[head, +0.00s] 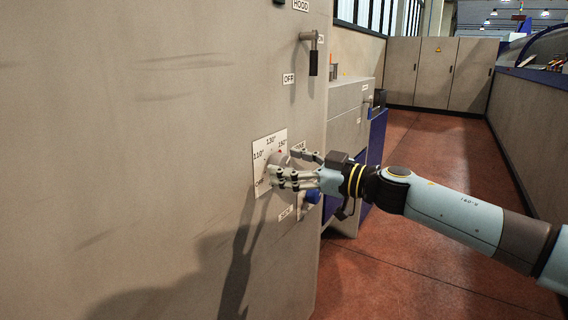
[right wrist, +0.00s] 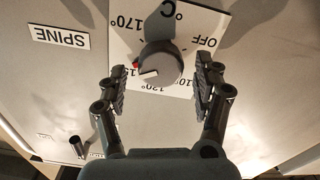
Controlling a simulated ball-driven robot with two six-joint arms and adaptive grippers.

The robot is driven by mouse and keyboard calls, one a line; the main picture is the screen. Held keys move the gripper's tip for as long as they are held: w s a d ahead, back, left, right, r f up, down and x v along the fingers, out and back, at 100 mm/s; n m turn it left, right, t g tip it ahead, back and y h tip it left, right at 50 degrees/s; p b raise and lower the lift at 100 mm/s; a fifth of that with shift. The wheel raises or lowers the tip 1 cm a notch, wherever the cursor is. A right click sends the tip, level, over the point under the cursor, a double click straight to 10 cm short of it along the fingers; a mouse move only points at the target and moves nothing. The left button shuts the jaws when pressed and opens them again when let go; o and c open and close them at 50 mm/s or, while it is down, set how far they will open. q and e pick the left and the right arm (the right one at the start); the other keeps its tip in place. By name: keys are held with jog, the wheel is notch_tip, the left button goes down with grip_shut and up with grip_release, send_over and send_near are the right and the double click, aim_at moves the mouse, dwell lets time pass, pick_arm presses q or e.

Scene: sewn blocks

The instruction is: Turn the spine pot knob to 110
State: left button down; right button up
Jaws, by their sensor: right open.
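The spine pot knob (right wrist: 165,65) is a round grey knob on a white dial plate (head: 262,158) on the beige machine wall. In the right wrist view the dial appears upside down, beside the SPINE label (right wrist: 60,36). A white line on the knob and a small red mark lie toward the 150 side; the exact setting is hard to read. My right gripper (head: 289,166) is in front of the plate and partly hides the knob in the head view. In the right wrist view the gripper (right wrist: 157,86) is open, one finger on each side of the knob, with gaps visible. My left gripper is out of view.
A black-handled lever (head: 314,60) with an OFF label (head: 289,78) is above. A blue knob (head: 313,197) sits just below the gripper. Grey cabinets (head: 425,72) stand at the back. The red floor (head: 405,265) to the right is clear.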

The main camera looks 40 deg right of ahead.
jog(key=shift+x, duration=0.8)
jog(key=shift+c, duration=0.3)
jog(key=c, duration=1.1)
